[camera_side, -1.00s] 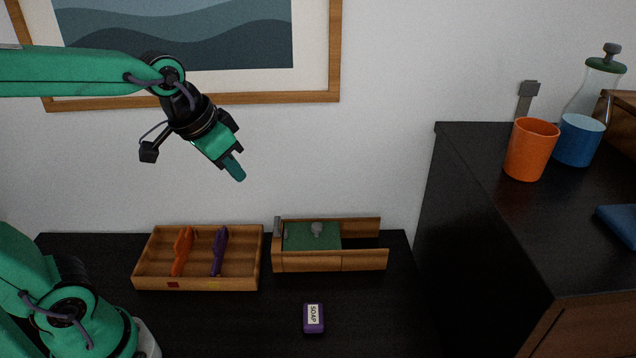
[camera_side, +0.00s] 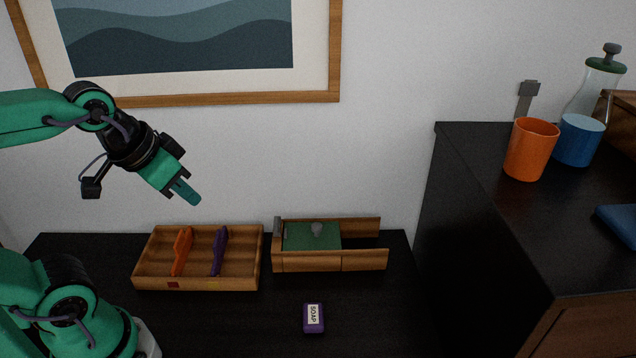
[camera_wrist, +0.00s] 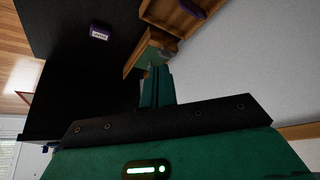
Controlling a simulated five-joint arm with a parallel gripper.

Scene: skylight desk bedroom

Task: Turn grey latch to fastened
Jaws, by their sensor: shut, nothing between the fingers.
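A wooden box (camera_side: 305,264) with a green panel (camera_side: 300,238) stands at the back of the black desk. A grey upright piece (camera_side: 277,227), which looks like the latch, is at its left end. A grey knob (camera_side: 317,229) sits on the green panel. My gripper (camera_side: 187,194) is shut and empty, in the air above and left of the box, touching nothing. In the wrist view my shut fingers (camera_wrist: 157,86) overlap part of the box (camera_wrist: 149,47); the latch cannot be made out there.
A wooden tray (camera_side: 196,283) holding an orange item (camera_side: 181,252) and a purple item (camera_side: 219,251) stands left of the box. A purple soap (camera_side: 314,319) lies in front. An orange cup (camera_side: 531,150) stands on the higher black cabinet (camera_side: 485,170) at right. The desk around the soap is clear.

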